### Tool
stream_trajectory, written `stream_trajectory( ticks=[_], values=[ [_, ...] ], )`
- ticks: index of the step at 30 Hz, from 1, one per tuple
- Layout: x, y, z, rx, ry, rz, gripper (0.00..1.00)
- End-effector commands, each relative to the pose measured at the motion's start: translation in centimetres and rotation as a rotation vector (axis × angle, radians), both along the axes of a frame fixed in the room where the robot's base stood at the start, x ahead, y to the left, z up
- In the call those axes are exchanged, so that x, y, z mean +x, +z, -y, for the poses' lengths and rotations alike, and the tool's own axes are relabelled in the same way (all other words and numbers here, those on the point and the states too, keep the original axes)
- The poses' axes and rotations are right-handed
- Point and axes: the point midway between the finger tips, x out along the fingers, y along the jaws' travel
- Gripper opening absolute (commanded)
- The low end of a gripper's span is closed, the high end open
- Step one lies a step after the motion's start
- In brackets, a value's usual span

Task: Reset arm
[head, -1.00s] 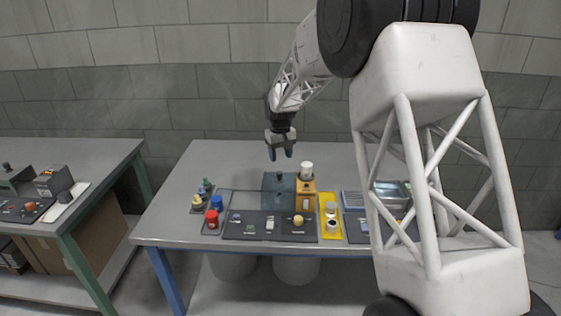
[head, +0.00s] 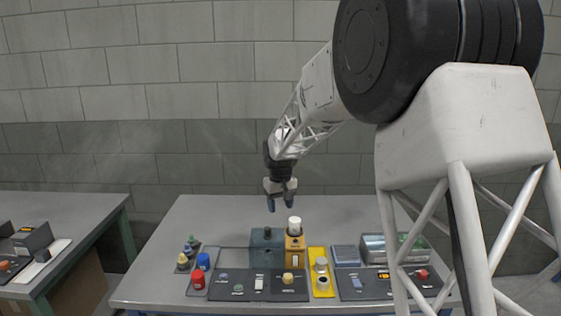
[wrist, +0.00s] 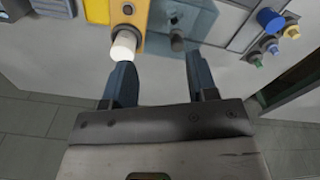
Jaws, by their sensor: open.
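My gripper (head: 281,195) hangs over the rear part of the grey table, fingers pointing down. In the wrist view my gripper (wrist: 163,85) shows two blue-grey fingers spread apart with nothing between them. In the head view, an orange box (head: 295,249) with a white cylinder (head: 294,226) on top stands just in front of and below the fingers. A translucent blue-grey hood (head: 266,247) stands left of the orange box. In the wrist view the white cylinder (wrist: 124,45) appears near the left fingertip; I cannot tell how far apart they are.
The grey table (head: 200,222) also holds a red knob (head: 198,279), a blue cylinder (head: 203,261), a yellow tray (head: 321,281) and a metal box (head: 378,247) at the right. A second table (head: 60,212) stands at the left. The table's rear strip is clear.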

Motion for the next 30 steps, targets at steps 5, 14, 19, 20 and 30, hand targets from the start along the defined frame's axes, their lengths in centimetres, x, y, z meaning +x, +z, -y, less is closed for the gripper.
stream_trajectory(
  ticks=[5,14,19,20,30],
  values=[
    [-3.8,2.9,2.6,0.005,-0.036,0.019,0.53],
    [-10.5,6.4,6.3,0.011,-0.096,0.047,0.53],
    [-14.4,7.9,8.2,0.015,-0.131,0.062,0.53],
    [-15.1,8.2,8.5,0.016,-0.137,0.065,0.53],
    [-23.3,10.1,11.9,0.024,-0.203,0.096,0.53]
  ],
)
